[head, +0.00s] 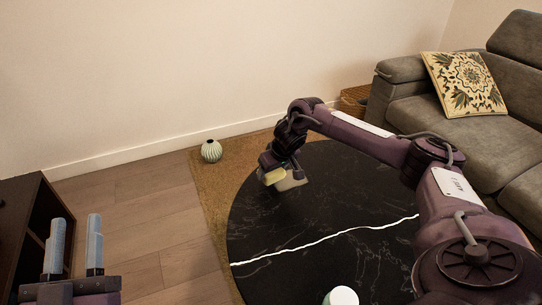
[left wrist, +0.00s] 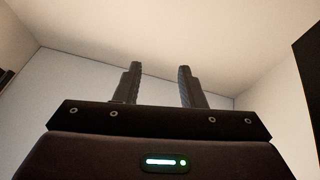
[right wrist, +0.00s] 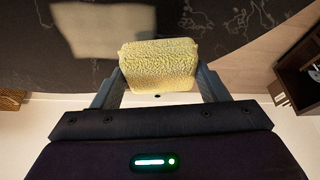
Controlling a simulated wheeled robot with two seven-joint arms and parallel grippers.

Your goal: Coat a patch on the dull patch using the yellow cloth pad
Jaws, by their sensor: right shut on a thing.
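The yellow cloth pad (right wrist: 158,66) is held between the fingers of my right gripper (right wrist: 160,88) in the right wrist view. In the head view the pad (head: 274,176) is at the far left part of the round black table (head: 330,215), by its edge. A pale, dull patch (head: 293,180) shows on the tabletop right beside the pad; it also shows in the right wrist view (right wrist: 98,30). I cannot tell whether the pad touches the table. My left gripper (head: 75,245) is open and empty at the lower left, away from the table; its parted fingers show in the left wrist view (left wrist: 158,85).
A white round-topped object (head: 341,296) stands at the table's near edge. A white line crosses the black top. A striped vase (head: 211,151) stands on the tan rug (head: 215,185). A dark cabinet (head: 30,225) is at left, a grey sofa (head: 440,105) with a patterned cushion (head: 464,84) at right.

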